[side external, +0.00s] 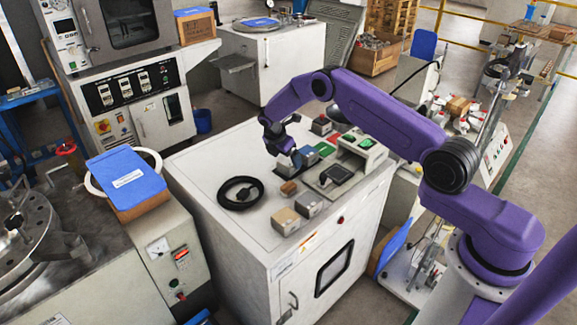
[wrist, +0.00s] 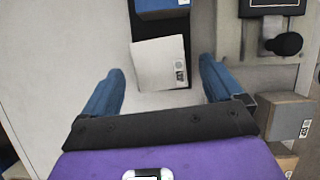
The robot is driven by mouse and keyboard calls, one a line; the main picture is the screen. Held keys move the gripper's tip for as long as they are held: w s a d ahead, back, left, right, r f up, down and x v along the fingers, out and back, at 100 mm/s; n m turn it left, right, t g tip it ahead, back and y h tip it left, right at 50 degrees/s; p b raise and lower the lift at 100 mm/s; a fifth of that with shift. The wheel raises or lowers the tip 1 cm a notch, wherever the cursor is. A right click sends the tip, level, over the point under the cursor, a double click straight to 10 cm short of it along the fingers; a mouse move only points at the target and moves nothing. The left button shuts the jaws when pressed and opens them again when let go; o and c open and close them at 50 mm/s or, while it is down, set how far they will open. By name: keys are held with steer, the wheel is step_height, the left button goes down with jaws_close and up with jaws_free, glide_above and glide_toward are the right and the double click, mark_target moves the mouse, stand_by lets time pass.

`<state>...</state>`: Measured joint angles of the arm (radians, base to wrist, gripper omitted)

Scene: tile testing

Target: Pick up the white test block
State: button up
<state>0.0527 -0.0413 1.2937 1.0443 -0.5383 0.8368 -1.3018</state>
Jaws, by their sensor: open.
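The white test block (wrist: 160,62) shows in the wrist view as a pale, slightly turned square with a small printed label near its lower right corner. It lies ahead of and partly between the two blue fingers of my gripper (wrist: 161,74). The fingers are spread wide, with a gap on both sides of the block, and nothing is held. In the side external view my gripper (side external: 287,158) points down over the white cabinet top (side external: 215,165). I cannot make out the white block there; the gripper seems to hide it.
A blue block (wrist: 162,8) sits just beyond the white one. A grey-sided block (wrist: 284,118) lies at right.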

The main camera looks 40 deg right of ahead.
mark_target(288, 160)
steer(key=shift+x, duration=1.75)
steer(key=shift+d, duration=0.1)
steer(key=c, duration=1.3)
steer(key=shift+c, duration=0.2)
steer(key=shift+r, duration=0.15)
